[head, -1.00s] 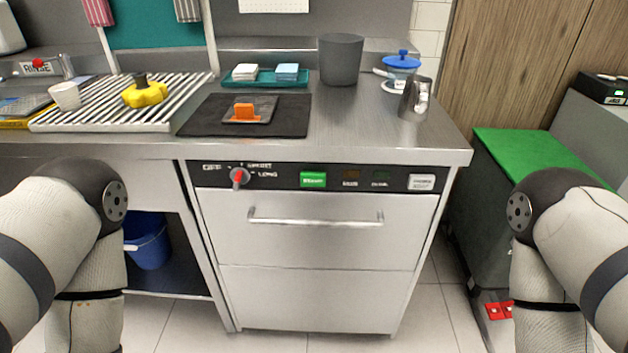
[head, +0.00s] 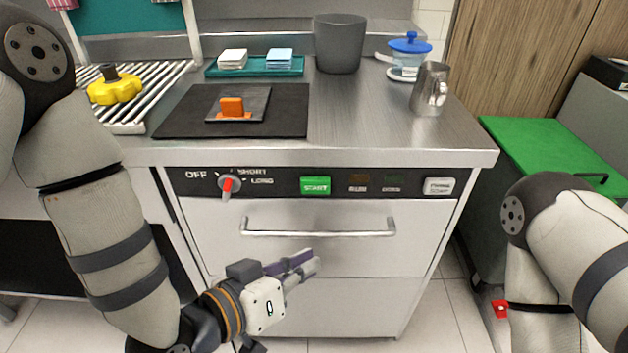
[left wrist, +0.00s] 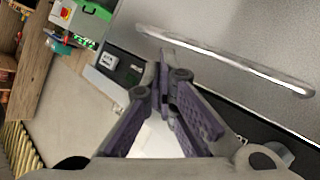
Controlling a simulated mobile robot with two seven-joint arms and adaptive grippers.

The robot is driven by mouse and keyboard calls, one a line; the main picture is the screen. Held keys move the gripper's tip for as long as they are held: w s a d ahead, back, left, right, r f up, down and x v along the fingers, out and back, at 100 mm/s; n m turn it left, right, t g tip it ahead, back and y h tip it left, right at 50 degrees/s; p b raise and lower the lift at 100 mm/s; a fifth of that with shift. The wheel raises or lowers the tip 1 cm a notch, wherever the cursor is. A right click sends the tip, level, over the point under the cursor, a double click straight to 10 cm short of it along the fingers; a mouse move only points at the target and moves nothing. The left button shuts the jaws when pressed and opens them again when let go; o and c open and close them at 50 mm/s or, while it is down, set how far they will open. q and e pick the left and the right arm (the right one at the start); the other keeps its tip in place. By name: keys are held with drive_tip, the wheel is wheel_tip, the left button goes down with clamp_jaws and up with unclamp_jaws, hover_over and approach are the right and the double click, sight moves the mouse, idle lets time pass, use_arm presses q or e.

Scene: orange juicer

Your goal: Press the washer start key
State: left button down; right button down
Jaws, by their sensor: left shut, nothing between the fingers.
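The washer (head: 330,235) has a steel front with a dark control strip. The green START key (head: 315,186) sits in that strip, above the bar handle, and shows fully in the head view. My left gripper (head: 312,261) is shut and empty in front of the washer door, below the handle and below the START key, apart from the key. In the left wrist view its purple-padded fingers (left wrist: 163,62) meet near the handle and the dark strip. I cannot make out the START key there. My right arm shows at the right, but its gripper is out of frame.
The bar handle (head: 318,233) juts out between my left gripper and the strip. A red-marked dial (head: 228,187) is left of the key; a white key (head: 439,187) is at the right. The counter above holds an orange item (head: 232,106) and a metal jug (head: 429,90).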

sight(315, 186)
use_arm(q)
drive_tip(key=shift+w+d+r+h, duration=0.2)
drive_tip(key=shift+w+d+r, duration=0.15)
drive_tip(key=shift+r, duration=0.25)
drive_tip(key=shift+w+d+r+h, duration=0.2)
drive_tip(key=shift+w+r, duration=0.1)
drive_tip(key=shift+r, duration=0.3)
use_arm(e)
drive_tip(key=shift+w+a, duration=0.1)
drive_tip(key=shift+f, duration=0.1)
